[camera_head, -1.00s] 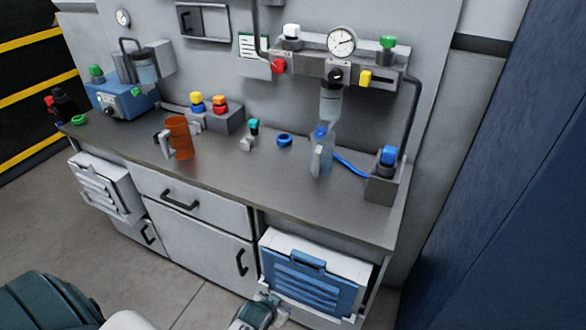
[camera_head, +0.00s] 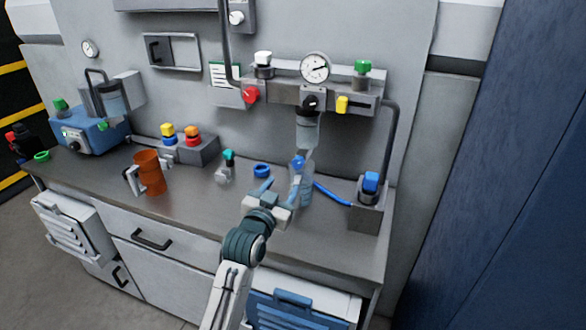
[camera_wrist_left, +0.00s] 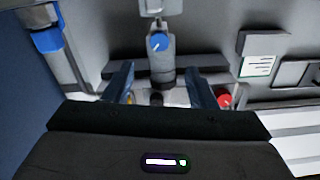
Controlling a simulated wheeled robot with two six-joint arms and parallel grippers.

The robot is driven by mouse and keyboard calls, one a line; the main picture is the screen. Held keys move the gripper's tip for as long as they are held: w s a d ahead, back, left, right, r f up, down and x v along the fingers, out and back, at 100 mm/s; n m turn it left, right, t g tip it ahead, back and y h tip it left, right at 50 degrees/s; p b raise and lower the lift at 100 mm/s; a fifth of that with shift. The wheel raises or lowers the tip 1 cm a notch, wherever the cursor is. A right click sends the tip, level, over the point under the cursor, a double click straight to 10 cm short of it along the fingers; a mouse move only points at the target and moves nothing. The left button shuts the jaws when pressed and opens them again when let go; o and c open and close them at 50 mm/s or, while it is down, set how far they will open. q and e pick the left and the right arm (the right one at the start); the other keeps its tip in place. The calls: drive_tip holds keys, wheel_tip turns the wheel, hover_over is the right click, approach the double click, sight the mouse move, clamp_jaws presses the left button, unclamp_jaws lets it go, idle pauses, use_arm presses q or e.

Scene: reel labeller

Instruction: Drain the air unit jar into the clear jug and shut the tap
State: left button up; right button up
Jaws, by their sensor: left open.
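The air unit jar (camera_head: 307,130) is clear and hangs under the grey regulator bar on the wall panel. Its tap has a blue knob (camera_head: 298,162), which also shows in the left wrist view (camera_wrist_left: 158,42). The clear jug (camera_head: 301,190) stands on the bench below the tap; I cannot tell how much liquid is in it. My left gripper (camera_head: 280,190) is open and empty just in front of the jug and tap, apart from the knob. In the left wrist view its two blue fingers (camera_wrist_left: 160,88) are spread wide. My right gripper is out of view.
An orange jug (camera_head: 150,173) stands left on the bench (camera_head: 200,205). A blue ring (camera_head: 261,170) and a teal-topped fitting (camera_head: 226,167) lie nearer. A blue hose (camera_head: 332,196) runs to a blue-buttoned box (camera_head: 367,205) at right. A red knob (camera_head: 250,94) is on the panel.

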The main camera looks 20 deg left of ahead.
sight(297, 164)
use_arm(q)
drive_tip(key=w+p, duration=0.2)
drive_tip(key=w, duration=0.6)
drive_tip(key=shift+w+d, duration=0.15)
drive_tip(key=shift+w, duration=0.95)
drive_tip(key=c, duration=1)
drive_tip(key=shift+o, duration=0.2)
